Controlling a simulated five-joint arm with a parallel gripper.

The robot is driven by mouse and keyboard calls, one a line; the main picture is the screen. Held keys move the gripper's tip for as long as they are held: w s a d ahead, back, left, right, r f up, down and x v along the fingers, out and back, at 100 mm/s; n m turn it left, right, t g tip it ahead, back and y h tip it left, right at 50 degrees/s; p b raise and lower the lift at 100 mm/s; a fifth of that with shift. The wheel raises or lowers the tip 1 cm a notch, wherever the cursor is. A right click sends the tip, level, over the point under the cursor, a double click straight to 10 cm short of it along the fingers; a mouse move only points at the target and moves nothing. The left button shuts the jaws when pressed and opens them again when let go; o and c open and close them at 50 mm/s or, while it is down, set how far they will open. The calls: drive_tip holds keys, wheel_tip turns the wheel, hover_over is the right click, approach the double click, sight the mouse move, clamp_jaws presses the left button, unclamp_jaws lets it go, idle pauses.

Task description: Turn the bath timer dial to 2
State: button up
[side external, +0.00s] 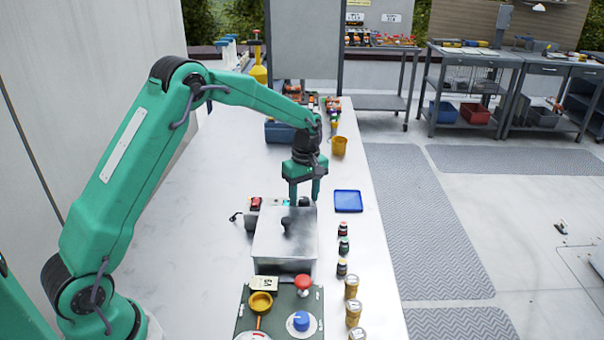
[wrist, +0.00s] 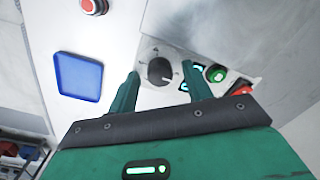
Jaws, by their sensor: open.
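The bath timer dial (wrist: 159,71) is a dark round knob on a pale plate with small tick marks. Its numbers are too small to read, so I cannot tell its setting. My gripper (wrist: 161,72) is open and points down, with one finger on each side of the dial in the wrist view. I cannot tell whether either finger touches it. In the side view my gripper (side external: 304,199) is low behind the grey metal bath box (side external: 285,250), and the dark dial (side external: 304,202) shows partly between its fingers.
The bath's lid has a black knob (side external: 286,223). A green button (wrist: 215,73) and red switch (wrist: 240,89) sit beside the dial. A blue tray (side external: 348,201) lies to the right. Small bottles (side external: 343,246) and a panel with a blue knob (side external: 301,320) are nearer the camera.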

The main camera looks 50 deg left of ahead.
drive_tip(key=shift+c, duration=0.4)
drive_tip(key=c, duration=0.9)
